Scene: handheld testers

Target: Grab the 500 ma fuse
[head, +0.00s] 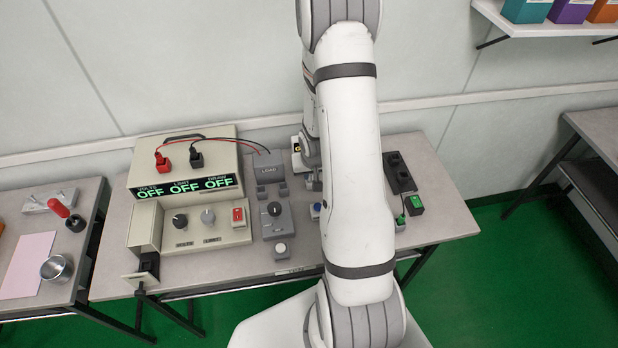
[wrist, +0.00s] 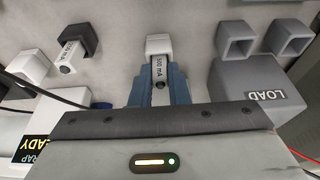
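In the wrist view, a light grey fuse marked 500 mA (wrist: 160,70) stands with its far end at a white square holder (wrist: 159,44). The blue fingers of my gripper (wrist: 160,88) lie along both sides of this fuse and look closed against it. Whether the fuse is still seated in the holder is not clear. A second labelled fuse (wrist: 68,56) sits in a black holder (wrist: 78,39) to the left; its small label is hard to read. In the head view, my arm hides most of the gripper and the fuses.
A grey LOAD block (wrist: 258,92) stands close right of my gripper, with empty grey square holders (wrist: 237,40) behind it. Red and black leads run from the power supply (head: 185,160) to the LOAD block. A black-and-green device (head: 413,205) lies right of my arm.

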